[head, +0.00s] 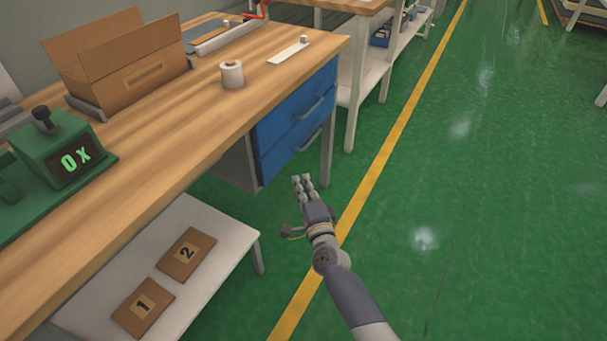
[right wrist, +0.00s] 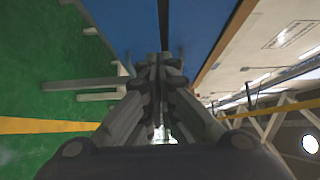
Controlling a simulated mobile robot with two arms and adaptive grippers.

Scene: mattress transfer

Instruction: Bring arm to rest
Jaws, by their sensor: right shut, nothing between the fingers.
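My right gripper (head: 304,186) is held out over the green floor, in front of the bench's blue drawers and beside the yellow line. Its fingers are together and nothing is between them. In the right wrist view the closed fingers (right wrist: 160,80) point toward a blue surface. My right arm (head: 350,297) comes up from the bottom of the head view. My left gripper is not in view.
A wooden workbench (head: 180,115) with blue drawers (head: 292,125) stands at the left. It bears a cardboard box (head: 135,85), a green counter device (head: 50,150) and a white roll (head: 232,75). A low white shelf (head: 215,245) holds two numbered cards. The green floor (head: 480,200) at right is clear.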

